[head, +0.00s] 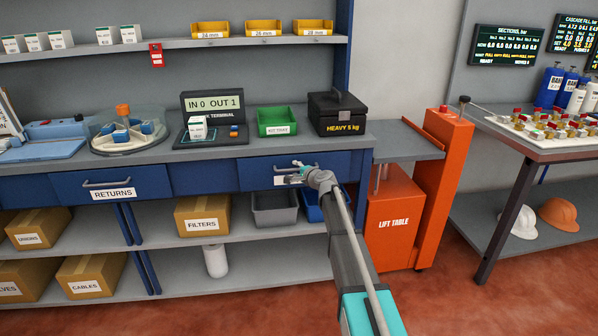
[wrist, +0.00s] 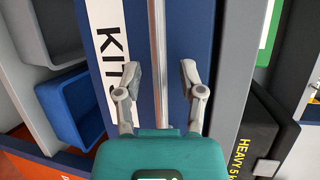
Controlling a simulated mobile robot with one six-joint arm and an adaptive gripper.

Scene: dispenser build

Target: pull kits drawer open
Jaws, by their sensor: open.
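The blue kits drawer (head: 256,171) is flush in the bench front in the head view, below the green tray. My gripper (head: 297,170) is at its front and hides part of its label and handle. In the wrist view the drawer front (wrist: 195,25) fills the middle, with its white KITS label (wrist: 112,50) left of the metal bar handle (wrist: 158,50). My gripper (wrist: 160,72) is open, its two fingers on either side of the handle bar. I see a gap between each finger and the bar.
A green tray (head: 277,121) and a black box marked HEAVY 5 kg (head: 338,113) stand on the bench above. Grey (head: 274,209) and blue bins (head: 313,208) sit on the shelf below. The orange lift table (head: 396,222) stands close on the right.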

